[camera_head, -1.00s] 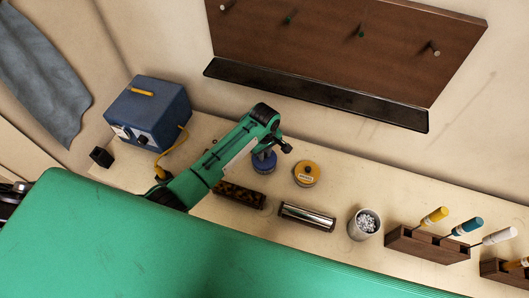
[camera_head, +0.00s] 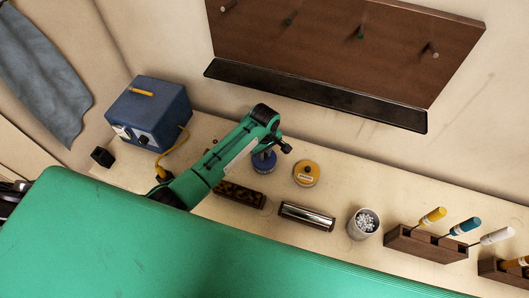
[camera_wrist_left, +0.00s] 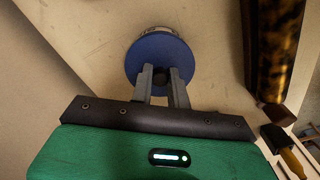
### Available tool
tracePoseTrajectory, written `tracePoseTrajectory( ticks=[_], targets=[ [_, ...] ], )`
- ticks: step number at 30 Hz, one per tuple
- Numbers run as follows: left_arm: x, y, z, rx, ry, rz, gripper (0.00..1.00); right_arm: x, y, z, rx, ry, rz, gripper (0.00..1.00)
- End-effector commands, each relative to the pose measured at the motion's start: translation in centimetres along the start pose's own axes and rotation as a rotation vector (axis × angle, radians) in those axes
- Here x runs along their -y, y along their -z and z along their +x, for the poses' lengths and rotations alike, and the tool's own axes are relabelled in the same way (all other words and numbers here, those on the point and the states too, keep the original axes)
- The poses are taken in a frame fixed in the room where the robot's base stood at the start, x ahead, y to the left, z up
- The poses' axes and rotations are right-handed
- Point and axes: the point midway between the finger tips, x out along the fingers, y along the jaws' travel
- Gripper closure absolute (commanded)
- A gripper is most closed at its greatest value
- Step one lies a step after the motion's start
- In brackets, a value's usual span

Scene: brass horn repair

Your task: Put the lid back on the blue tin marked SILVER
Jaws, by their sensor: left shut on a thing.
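The blue tin (camera_head: 264,165) stands on the bench, mostly hidden behind my left arm. In the left wrist view, the round blue lid (camera_wrist_left: 158,50) is over it, and a sliver of the tin's pale side (camera_wrist_left: 155,30) shows past the lid's far edge. My left gripper (camera_wrist_left: 160,77) is shut on the dark knob at the lid's middle; it also shows in the head view (camera_head: 266,150). I cannot tell whether the lid is fully seated or slightly above the tin. The word SILVER is not readable. My right gripper is out of view.
A yellow tin (camera_head: 306,173) stands right of the blue one. A blue box (camera_head: 148,112) stands left.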

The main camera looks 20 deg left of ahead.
Motion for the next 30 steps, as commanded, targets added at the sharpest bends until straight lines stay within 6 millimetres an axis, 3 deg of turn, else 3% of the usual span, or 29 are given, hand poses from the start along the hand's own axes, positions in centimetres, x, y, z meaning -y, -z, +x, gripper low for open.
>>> tracePoseTrajectory(
  ticks=[30],
  targets=[
    [-0.03, 0.02, 0.29, 0.000, -0.001, 0.000, 1.00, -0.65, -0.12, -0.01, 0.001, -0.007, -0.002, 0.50]
  ],
)
